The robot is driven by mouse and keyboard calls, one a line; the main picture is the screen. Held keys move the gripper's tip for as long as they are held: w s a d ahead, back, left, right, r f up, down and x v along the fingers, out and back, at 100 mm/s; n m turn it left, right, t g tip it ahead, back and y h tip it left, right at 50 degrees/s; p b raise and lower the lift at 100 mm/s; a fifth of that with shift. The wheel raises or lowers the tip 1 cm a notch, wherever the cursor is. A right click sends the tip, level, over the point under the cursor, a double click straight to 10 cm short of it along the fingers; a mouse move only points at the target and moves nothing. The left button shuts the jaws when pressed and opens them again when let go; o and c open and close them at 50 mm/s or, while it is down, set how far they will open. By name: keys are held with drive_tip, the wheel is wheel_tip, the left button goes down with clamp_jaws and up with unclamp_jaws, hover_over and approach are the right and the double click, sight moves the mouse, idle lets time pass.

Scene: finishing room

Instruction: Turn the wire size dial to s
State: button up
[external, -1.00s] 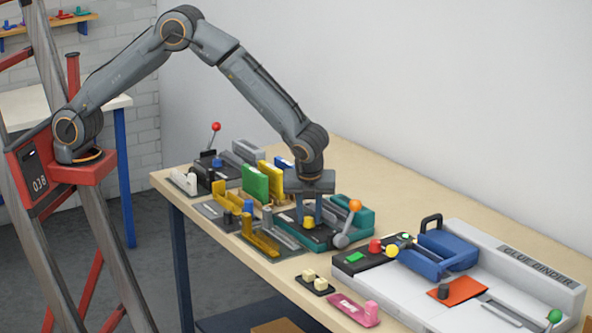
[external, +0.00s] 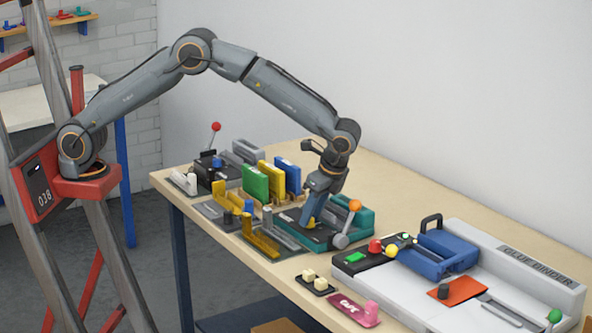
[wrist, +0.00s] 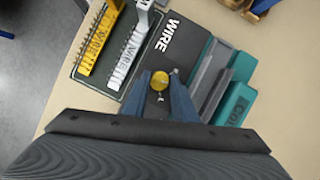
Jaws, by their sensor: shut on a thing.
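The wire size dial is a yellow knob (wrist: 160,77) on the black top panel of the teal machine (external: 352,228). The word WIRE shows on that panel (wrist: 172,38) in the wrist view. My gripper (wrist: 159,86) has its two blue fingers on either side of the knob, shut on it. In the external view my gripper (external: 309,219) reaches down to the panel, tilted, with its wrist leaning right. Its fingers mostly hide the knob there. No size letters or pointer on the dial can be made out.
An orange-ball lever (external: 354,206) stands close right of my gripper. Yellow and grey wire holders (external: 262,243) lie to the left, with green, yellow and blue upright books (external: 256,182) behind. The glue binder (external: 500,290) is at the right. The table's back right is clear.

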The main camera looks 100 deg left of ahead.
drive_tip(key=n+h, duration=0.1)
drive_tip(key=n, duration=0.1)
drive_tip(key=n+b, duration=0.1)
drive_tip(key=n, duration=0.1)
drive_tip(key=shift+w+a+n+h, duration=0.1)
drive_tip(key=shift+a+n+h, duration=0.1)
drive_tip(key=shift+n+h, duration=0.15)
drive_tip(key=shift+a+n+h, duration=0.1)
drive_tip(key=shift+n+h, duration=0.55)
drive_tip(key=shift+n, duration=1)
drive_tip(key=o, duration=1)
drive_tip(key=shift+b+v, duration=1.1)
drive_tip(key=shift+v, duration=2.75)
